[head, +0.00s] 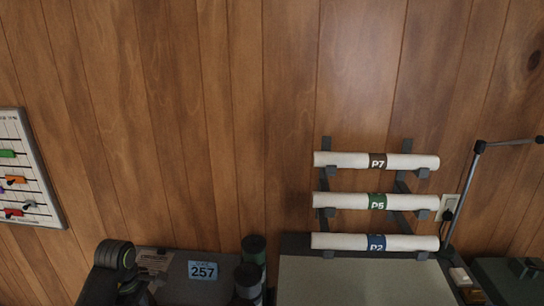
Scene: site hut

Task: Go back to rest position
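Neither of my grippers shows in the head view. Three white rolled sheets lie level on a dark wall rack (326,143). The top roll (345,160) has a brown band marked P7. The middle roll (345,200) has a green band marked P5. The bottom roll (340,241) has a blue band marked P2 and lies just above the back of a dark-edged work surface (365,285).
A jointed metal lamp arm (463,195) stands right. A board with coloured markers (30,170) hangs left.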

